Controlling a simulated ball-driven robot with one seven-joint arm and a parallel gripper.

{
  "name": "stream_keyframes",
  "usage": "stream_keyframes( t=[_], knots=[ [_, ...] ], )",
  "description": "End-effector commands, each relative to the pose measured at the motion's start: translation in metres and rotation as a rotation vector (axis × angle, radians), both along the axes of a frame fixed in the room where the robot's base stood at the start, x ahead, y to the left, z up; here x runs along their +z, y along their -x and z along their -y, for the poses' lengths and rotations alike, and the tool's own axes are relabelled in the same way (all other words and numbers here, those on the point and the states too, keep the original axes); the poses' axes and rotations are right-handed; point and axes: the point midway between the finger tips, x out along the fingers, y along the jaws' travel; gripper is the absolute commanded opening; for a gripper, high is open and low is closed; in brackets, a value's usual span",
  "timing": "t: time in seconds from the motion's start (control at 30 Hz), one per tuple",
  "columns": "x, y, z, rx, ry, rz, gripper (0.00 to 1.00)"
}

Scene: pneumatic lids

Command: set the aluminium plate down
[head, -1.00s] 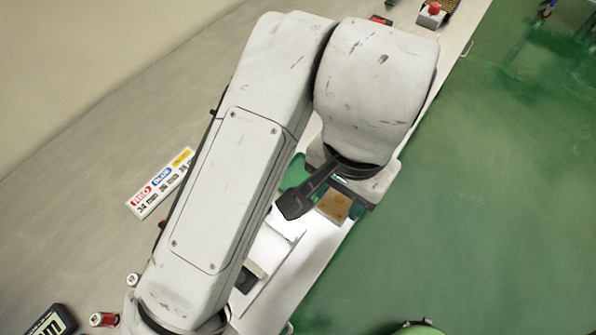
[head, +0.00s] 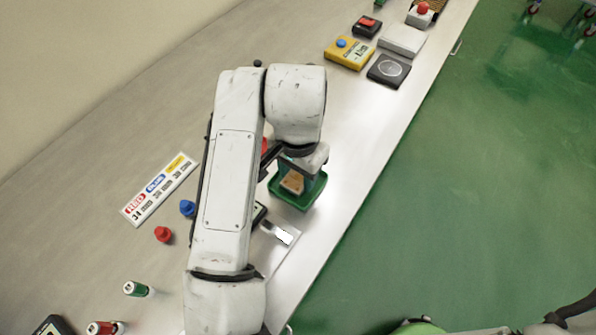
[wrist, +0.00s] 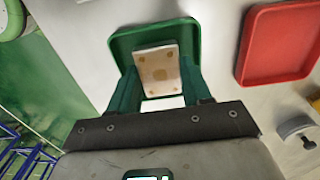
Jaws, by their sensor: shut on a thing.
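My gripper (wrist: 158,82) has green fingers and is shut on a pale, squarish plate (wrist: 157,68) with tan spots, which I take for the aluminium plate. In the wrist view the plate lies between the fingers, over a green tray (wrist: 120,45). In the head view the plate (head: 292,183) looks tan and shows below my gripper (head: 301,172), within the outline of the green tray (head: 297,203). I cannot tell whether the plate touches the tray floor. The fingers hide part of the tray.
A red tray (wrist: 282,42) lies right of the green one in the wrist view. Blue (head: 187,208) and red (head: 163,234) knobbed pieces and a label strip (head: 160,188) lie left of my arm. A yellow box (head: 349,52) and a dark scale (head: 388,70) stand farther back. The bench's right edge is near.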

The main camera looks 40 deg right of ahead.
Motion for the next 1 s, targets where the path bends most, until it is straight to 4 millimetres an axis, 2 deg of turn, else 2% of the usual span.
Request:
stream_keyframes(
  t=[0.07, 0.43, 0.47, 0.53, 0.83, 1.0],
  knots=[
    [-0.006, 0.000, 0.000, 0.000, 0.000, -0.001, 0.15],
    [-0.011, 0.000, 0.000, -0.001, 0.001, 0.001, 0.15],
    [-0.010, 0.000, 0.000, -0.001, 0.000, 0.001, 0.51],
    [-0.010, 0.000, 0.000, -0.001, 0.000, 0.001, 0.58],
    [-0.007, 0.000, 0.000, -0.001, 0.000, 0.001, 0.59],
    [0.009, -0.001, 0.000, -0.002, 0.000, 0.003, 0.59]
  ],
)
